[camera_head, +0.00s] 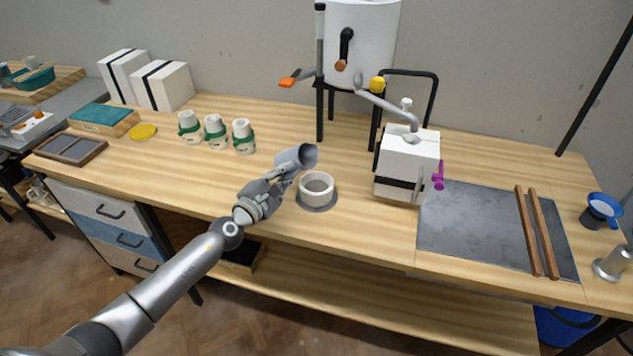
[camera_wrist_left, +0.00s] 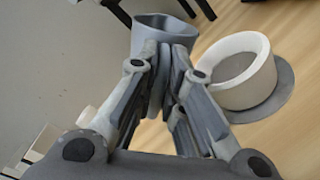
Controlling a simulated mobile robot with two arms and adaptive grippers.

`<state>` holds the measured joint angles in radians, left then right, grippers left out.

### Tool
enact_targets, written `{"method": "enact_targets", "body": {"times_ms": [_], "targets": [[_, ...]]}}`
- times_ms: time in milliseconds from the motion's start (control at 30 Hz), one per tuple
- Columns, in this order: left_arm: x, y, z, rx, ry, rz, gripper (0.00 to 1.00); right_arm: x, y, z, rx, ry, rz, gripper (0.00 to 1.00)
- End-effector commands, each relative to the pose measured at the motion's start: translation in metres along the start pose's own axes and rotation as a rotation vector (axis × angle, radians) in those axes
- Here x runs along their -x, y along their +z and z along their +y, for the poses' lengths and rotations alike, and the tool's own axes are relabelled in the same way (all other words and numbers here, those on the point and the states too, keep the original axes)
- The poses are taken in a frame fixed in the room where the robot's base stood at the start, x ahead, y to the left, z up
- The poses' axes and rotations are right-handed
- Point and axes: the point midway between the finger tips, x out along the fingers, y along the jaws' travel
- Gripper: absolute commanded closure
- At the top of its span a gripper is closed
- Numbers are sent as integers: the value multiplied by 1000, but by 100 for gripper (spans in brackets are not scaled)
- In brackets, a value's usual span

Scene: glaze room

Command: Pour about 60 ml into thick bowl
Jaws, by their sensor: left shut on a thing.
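My left gripper (camera_head: 285,170) is shut on a grey cup (camera_head: 302,155), held above the table. The cup is tilted, its mouth toward the right; it also shows between the fingertips in the left wrist view (camera_wrist_left: 163,35). A thick white bowl (camera_head: 317,197) stands upright on a grey disc (camera_head: 318,209), just right of and below the cup. The bowl also shows in the left wrist view (camera_wrist_left: 242,97), apart from the fingers. Its inside looks grey; I cannot tell how much it holds. No stream shows between cup and bowl. The cup's contents are hidden. My right gripper is not in view.
A white box device (camera_head: 405,160) with a lever stands right of the bowl. A white tank (camera_head: 365,45) on black legs is behind. Several white cups with green bands (camera_head: 216,132) stand at the back left. A grey slab (camera_head: 465,235) lies at right. Wood left of the bowl is clear.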

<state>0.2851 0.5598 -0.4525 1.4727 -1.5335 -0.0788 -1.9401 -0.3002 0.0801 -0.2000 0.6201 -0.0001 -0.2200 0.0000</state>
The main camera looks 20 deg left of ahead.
Motion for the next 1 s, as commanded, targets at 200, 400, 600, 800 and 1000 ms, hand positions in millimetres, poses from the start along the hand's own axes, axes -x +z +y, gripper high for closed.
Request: {"method": "enact_targets", "body": {"times_ms": [200,400,600,800,1000], "targets": [[0,6,9,138,-1,1,100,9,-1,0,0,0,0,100],[0,2,8,227,-4,1,100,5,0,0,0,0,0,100],[0,2,8,227,-4,1,100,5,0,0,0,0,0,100],[0,2,8,226,-4,1,100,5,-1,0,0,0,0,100],[0,0,8,280,-5,1,100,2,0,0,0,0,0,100]]}}
